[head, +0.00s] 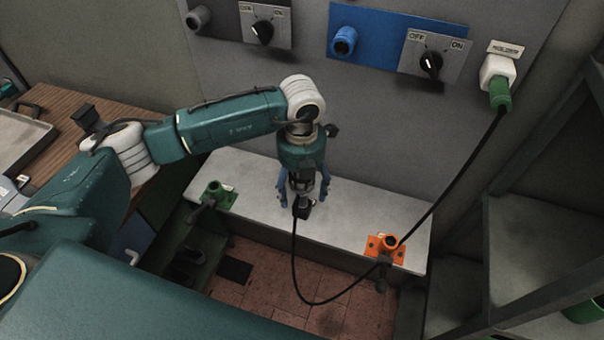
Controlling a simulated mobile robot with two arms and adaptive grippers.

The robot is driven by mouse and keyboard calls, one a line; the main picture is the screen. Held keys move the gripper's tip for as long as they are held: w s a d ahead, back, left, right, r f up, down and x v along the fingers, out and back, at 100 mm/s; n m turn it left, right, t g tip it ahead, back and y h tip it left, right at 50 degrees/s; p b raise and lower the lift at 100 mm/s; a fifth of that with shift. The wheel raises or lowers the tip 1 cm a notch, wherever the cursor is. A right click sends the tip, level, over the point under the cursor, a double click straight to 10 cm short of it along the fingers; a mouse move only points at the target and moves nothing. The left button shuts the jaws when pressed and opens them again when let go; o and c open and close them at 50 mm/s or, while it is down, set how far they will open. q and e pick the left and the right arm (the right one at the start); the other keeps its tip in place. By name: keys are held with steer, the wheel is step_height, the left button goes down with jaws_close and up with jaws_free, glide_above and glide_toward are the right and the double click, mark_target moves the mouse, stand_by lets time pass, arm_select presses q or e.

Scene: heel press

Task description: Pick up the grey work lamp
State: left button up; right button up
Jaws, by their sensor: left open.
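My left gripper (303,199) points down over the grey bench (350,205), its two blue fingers spread apart. A small dark block (302,209) shows between the fingertips, with a black cable (296,265) hanging from it. I cannot tell whether this block is the grey work lamp or whether the fingers touch it. No other thing in view is clearly the lamp. The cable loops below the bench front, passes the orange bracket (373,246) and rises to a green plug (501,98) in a white wall socket (496,73). My right gripper is not in view.
A green bracket (216,190) stands at the bench's left end. Rotary switches (431,64) and a blue panel (376,33) are on the wall behind. Grey shelving (545,240) bounds the right. A wooden table with a tray (22,140) is at left.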

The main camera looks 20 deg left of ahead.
arm_select(q)
steer(key=c, duration=1.5)
steer(key=shift+w, duration=0.1)
steer(key=shift+c, duration=0.3)
step_height(320, 180, up, 10)
steer(key=b, duration=0.3)
steer(key=shift+r, duration=0.15)
steer(key=shift+r+p, duration=0.95)
steer(key=shift+r, duration=0.95)
